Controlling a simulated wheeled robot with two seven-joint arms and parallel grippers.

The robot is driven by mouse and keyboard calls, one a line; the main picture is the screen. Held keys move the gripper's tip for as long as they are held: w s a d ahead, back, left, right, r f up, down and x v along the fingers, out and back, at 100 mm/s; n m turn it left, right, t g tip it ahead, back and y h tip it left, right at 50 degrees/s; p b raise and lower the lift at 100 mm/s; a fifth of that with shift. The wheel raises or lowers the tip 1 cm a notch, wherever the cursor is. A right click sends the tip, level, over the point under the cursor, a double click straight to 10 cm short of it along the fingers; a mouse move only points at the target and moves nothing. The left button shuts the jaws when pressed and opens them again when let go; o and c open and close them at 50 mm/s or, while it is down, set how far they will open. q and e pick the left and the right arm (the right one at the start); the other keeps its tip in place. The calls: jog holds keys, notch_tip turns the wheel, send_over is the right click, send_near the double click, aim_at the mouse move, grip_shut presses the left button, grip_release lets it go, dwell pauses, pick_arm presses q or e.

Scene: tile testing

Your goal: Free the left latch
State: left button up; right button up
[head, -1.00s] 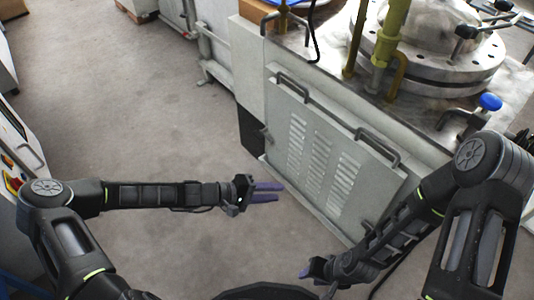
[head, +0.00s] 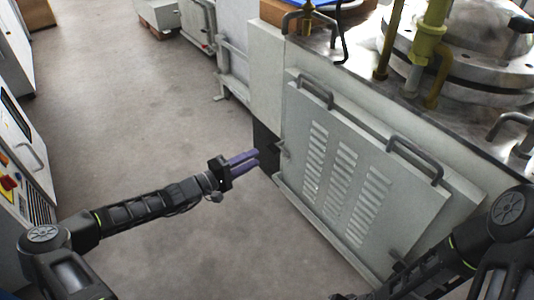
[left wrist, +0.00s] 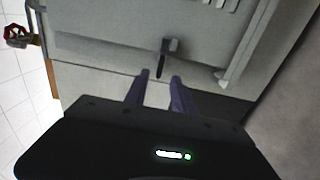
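The grey vented panel (head: 330,175) leans on the side of the machine. The left latch (head: 283,146), a small dark handle, sits at the panel's left edge; in the left wrist view it is a dark lever (left wrist: 166,58) just beyond the fingertips. My left gripper (head: 257,158) points at it from the left, a short gap away. Its two purple fingers (left wrist: 160,78) are apart with nothing between them. My right gripper is cut off at the bottom edge of the head view, and its fingers are hidden.
The panel has two dark handles (head: 415,158) along its top edge. A steel worktop with a flanged vessel (head: 465,65) stands above. A control cabinet (head: 28,150) is at the left. The floor (head: 140,120) between is clear. A red valve wheel (left wrist: 16,36) shows in the left wrist view.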

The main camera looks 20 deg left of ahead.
aim_at(270, 150)
pick_arm(q)
jog(key=b+x, duration=0.2)
jog(key=x, duration=0.4)
jog(key=shift+w+d, duration=0.1)
grip_shut()
dwell(0.5)
